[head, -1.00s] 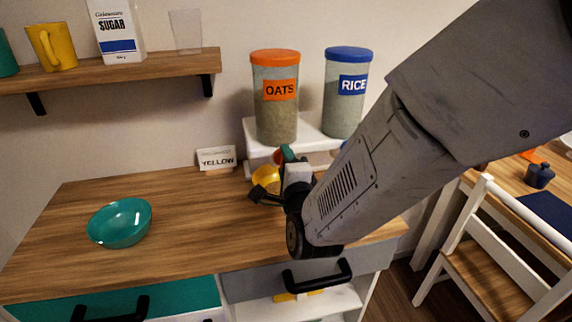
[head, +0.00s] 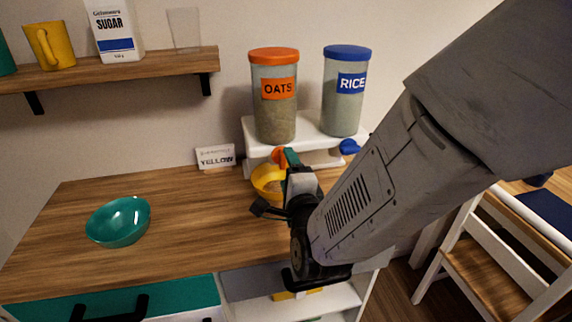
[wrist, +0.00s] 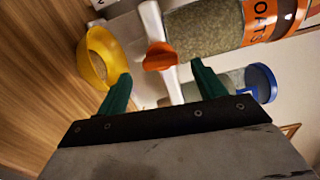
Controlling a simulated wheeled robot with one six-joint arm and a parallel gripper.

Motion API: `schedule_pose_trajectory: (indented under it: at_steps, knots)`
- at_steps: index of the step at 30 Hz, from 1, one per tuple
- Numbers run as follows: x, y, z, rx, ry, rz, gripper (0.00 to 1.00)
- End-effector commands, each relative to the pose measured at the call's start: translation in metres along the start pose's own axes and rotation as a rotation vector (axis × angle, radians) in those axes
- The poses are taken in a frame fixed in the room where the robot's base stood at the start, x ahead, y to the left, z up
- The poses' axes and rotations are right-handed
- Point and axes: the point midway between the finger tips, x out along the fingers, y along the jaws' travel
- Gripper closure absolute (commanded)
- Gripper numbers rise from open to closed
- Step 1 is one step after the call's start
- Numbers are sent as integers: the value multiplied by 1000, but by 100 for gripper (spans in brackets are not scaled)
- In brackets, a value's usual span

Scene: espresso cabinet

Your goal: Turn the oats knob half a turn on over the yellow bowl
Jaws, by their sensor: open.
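The oats jar (head: 275,108), with an orange lid and orange label, stands on a white stand at the back. Its orange knob (head: 278,156) shows below the jar, partly behind my gripper (head: 289,158). In the wrist view the knob (wrist: 160,56) lies between and just beyond the green fingertips of my open gripper (wrist: 160,72). I see no clear contact. The yellow bowl (head: 262,191) sits on the counter under the oats spout, partly hidden by my gripper. In the wrist view the bowl (wrist: 88,66) is left of the fingers; its contents are unclear.
The rice jar (head: 346,98) stands right of the oats, with a blue knob (head: 350,147) below it. A YELLOW sign (head: 216,157) stands left of the white stand (head: 312,134). A teal bowl (head: 120,222) is at left. The counter (head: 190,215) between is clear.

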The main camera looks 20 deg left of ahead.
Motion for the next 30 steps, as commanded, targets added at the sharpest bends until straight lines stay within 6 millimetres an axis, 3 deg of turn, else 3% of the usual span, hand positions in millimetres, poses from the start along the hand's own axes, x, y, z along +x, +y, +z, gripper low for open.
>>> schedule_pose_trajectory:
  at_steps: [7,17,21,26,30]
  knots:
    - [-35,0,0,0,-1,-1,31]
    - [-41,0,0,0,0,-1,31]
    - [-41,-6,-1,-5,1,-9,64]
    - [-41,-10,-1,-239,1,-12,65]
    - [-42,-13,-1,-616,3,-11,65]
